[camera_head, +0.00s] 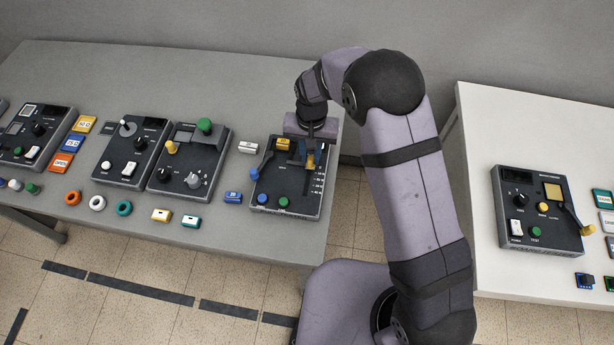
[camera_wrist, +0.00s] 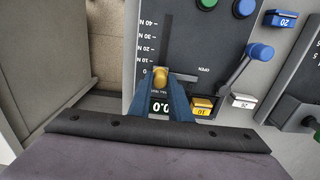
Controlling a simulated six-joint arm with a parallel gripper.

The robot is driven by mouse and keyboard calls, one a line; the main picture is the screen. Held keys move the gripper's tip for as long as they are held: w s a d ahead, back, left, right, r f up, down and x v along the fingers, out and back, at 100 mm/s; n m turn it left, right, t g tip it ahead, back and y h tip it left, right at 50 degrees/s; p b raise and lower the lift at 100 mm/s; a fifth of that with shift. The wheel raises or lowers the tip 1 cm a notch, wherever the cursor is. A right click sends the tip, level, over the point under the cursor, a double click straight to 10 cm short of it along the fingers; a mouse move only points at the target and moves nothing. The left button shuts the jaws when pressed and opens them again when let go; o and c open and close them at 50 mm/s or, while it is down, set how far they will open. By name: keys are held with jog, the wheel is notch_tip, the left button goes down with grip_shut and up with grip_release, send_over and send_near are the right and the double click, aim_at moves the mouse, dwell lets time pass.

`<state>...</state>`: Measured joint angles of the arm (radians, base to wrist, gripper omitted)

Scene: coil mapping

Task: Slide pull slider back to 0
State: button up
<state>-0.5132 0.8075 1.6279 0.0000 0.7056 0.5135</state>
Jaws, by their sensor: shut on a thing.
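The pull slider's yellow knob (camera_wrist: 159,77) sits in a dark vertical slot beside a printed N scale on a dark panel (camera_head: 260,203). In the wrist view the knob is at the slot's lower end, close to the 0 mark. The display below it is partly covered and appears to read 0.0. My gripper (camera_wrist: 164,84), with blue fingers, is shut around the knob. In the head view my gripper (camera_head: 314,160) reaches down over the panel's upper right, and the knob is mostly hidden there.
On the same panel, a blue-handled lever (camera_wrist: 246,64) stands beside the slot, with green and blue buttons at the panel's far end in the wrist view. Yellow 10 (camera_wrist: 201,107) and white 25 (camera_wrist: 242,101) blocks lie close by. The table's edge (camera_head: 333,180) is just right of the panel.

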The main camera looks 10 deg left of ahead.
aim_at(311, 158)
jog(key=o, duration=0.8)
jog(key=shift+r, duration=0.2)
jog(key=shift+r+p, duration=2.7)
jog(key=shift+r, duration=0.65)
